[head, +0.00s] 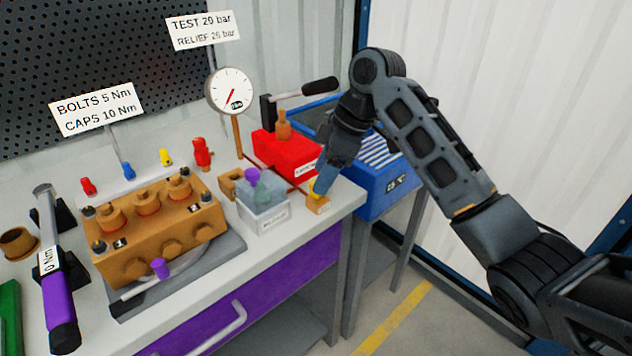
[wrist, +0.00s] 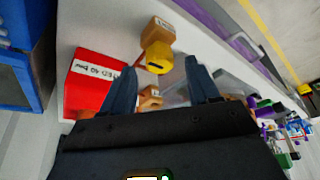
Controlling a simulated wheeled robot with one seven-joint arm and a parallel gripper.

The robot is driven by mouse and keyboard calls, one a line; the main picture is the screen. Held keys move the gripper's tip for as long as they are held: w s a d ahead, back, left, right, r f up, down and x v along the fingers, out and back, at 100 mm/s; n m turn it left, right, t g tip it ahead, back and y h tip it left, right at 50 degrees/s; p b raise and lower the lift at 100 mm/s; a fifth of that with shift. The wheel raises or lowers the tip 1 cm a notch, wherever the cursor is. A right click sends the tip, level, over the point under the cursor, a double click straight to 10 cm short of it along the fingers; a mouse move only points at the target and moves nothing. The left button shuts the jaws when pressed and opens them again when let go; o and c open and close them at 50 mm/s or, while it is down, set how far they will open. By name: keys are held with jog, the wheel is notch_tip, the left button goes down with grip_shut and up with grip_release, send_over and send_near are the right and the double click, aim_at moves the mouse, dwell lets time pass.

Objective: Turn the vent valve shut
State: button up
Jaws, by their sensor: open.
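A small yellow knob (head: 315,192) with a brass block (head: 319,207) sits near the bench's right front corner; I take it for the vent valve. In the wrist view the yellow knob (wrist: 158,60) has a dark slot on its face, and the brass block (wrist: 157,31) is just beyond it. My gripper (wrist: 161,68) is open and empty, with its two blue-grey fingers on either side of the near part of the knob. I cannot tell whether they touch it. In the head view my gripper (head: 322,186) points down at the valve and partly hides it.
A red pump box (head: 283,150) with a black-handled lever stands behind the valve. A pressure gauge (head: 231,91) is on a brass stem. A blue cabinet (head: 385,185) is right. The brass pump block (head: 160,228) is farther left.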

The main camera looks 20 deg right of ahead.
jog(key=shift+x, duration=1.8)
jog(key=c, duration=1)
jog(key=shift+c, duration=0.2)
